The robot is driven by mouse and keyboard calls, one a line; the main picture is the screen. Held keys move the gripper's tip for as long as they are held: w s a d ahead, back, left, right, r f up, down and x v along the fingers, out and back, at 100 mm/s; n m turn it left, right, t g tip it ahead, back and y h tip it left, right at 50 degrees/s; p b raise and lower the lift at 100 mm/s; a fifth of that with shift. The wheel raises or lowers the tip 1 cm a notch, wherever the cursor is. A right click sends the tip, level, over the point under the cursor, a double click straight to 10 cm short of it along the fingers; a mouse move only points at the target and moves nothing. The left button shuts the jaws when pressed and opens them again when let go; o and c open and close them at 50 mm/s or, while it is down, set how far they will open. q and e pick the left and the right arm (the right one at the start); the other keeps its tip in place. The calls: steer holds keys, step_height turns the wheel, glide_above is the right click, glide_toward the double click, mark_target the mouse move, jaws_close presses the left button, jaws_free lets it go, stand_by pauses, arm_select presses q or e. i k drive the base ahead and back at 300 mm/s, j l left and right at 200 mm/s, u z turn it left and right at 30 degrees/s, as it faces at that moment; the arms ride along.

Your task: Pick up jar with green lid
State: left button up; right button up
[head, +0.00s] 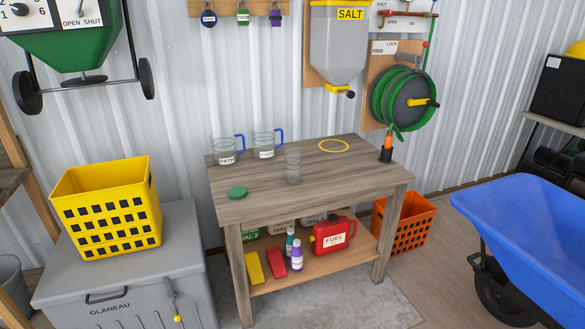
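The wooden table (330,180) stands ahead of me. Neither of my grippers shows in the head view.
Two clear mugs with blue handles (225,151) (264,145) stand behind the jar. A yellow ring (333,146) and an orange-tipped nozzle (387,148) are to the right. A blue wheelbarrow (525,220) stands right, a grey chest (130,270) with a yellow basket (108,208) left.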

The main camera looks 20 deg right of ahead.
mark_target(292, 154)
steer(key=i+l+z, duration=0.3)
steer(key=l, duration=0.2)
steer(key=i+l+z, duration=0.25)
steer(key=i+l, duration=0.15)
